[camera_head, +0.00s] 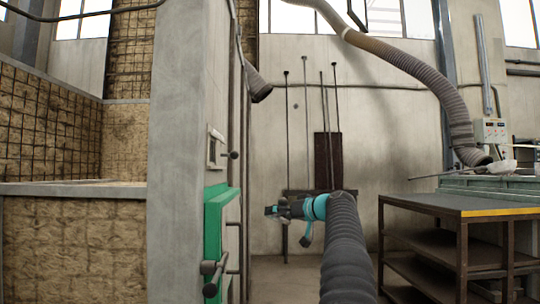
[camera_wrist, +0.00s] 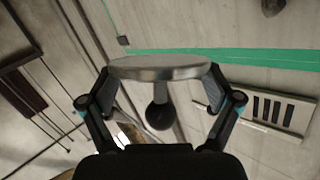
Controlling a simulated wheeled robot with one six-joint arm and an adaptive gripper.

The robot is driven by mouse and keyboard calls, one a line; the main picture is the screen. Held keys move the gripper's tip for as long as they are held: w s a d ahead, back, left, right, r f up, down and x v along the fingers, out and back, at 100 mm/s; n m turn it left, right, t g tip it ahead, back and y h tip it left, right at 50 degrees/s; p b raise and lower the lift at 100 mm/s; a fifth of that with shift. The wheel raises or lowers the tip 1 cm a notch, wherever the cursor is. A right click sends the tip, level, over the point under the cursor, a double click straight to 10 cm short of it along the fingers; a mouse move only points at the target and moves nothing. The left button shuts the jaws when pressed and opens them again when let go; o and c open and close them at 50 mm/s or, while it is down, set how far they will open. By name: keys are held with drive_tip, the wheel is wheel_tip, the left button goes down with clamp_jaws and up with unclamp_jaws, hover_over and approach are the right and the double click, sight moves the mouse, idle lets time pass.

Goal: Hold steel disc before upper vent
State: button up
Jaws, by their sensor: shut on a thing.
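The steel disc (camera_wrist: 158,68) is a flat, round, grey metal plate seen nearly edge-on in the wrist view. My gripper (camera_head: 274,210) is shut on it, with one finger at each side of its rim. In the head view my gripper is right of the green door (camera_head: 222,235), apart from it and lower than the framed vent (camera_head: 214,150) on the grey wall. The disc is too small to make out there. In the wrist view a slotted vent (camera_wrist: 276,108) lies right of the disc, which is not in front of its slots.
A dark ball knob (camera_wrist: 158,117) on a stem shows below the disc; its attachment is hidden. Another dark knob (camera_head: 208,267) sticks out low by the green door. Long rods (camera_head: 305,120) stand against the back wall. A metal table (camera_head: 465,206) is at right.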

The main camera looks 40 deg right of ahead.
drive_tip(key=s+a+r+m+t+h+b, duration=0.1)
drive_tip(key=s+a+r+m+t+h, duration=0.2)
drive_tip(key=r+m, duration=0.6)
drive_tip(key=a+r+m+t+h+b, duration=0.1)
drive_tip(key=a+r+m+t+h, duration=0.15)
drive_tip(key=r+m+t, duration=0.55)
drive_tip(key=w+a+r+n+g+b, duration=0.1)
drive_tip(key=w+a+r+g, duration=0.1)
drive_tip(key=w+a, duration=0.5)
drive_tip(key=shift+a+r+n+g+h, duration=0.15)
drive_tip(key=shift+a+n+g+h, duration=0.25)
drive_tip(key=shift+a, duration=0.7)
drive_tip(key=shift+s, duration=0.1)
idle(3.9)
